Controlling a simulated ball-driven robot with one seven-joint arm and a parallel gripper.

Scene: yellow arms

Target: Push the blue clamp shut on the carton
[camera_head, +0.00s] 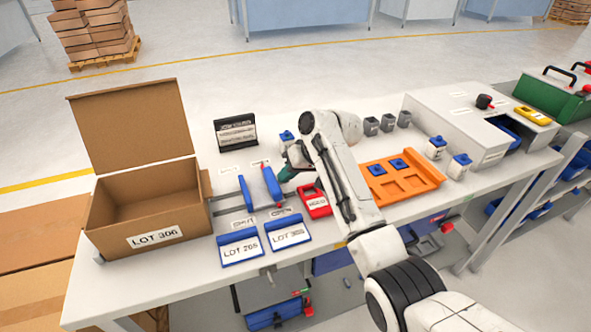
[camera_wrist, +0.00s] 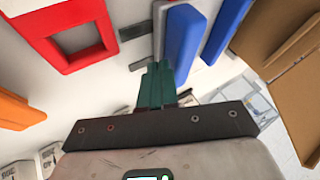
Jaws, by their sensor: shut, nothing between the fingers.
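The blue clamp shows as two upright blue plates on a grey rail: the left plate (camera_head: 246,193) and the right plate (camera_head: 271,183). In the wrist view the near plate (camera_wrist: 184,42) and far plate (camera_wrist: 226,32) stand side by side with a gap. The open brown carton (camera_head: 155,207), labelled LOT 306, stands left of the clamp, apart from the left plate; its side also shows in the wrist view (camera_wrist: 285,40). My gripper (camera_head: 284,175) has its green fingers together and empty, just right of the right plate. Its fingertips (camera_wrist: 157,68) point towards the near plate; contact cannot be told.
A red frame (camera_head: 316,203) lies right of the clamp. Blue LOT trays (camera_head: 240,247) lie in front. A black sign (camera_head: 236,132) stands behind. An orange tray (camera_head: 402,178) and small grey cups (camera_head: 388,122) are right of my arm. A white cabinet (camera_head: 465,125) stands at the far right.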

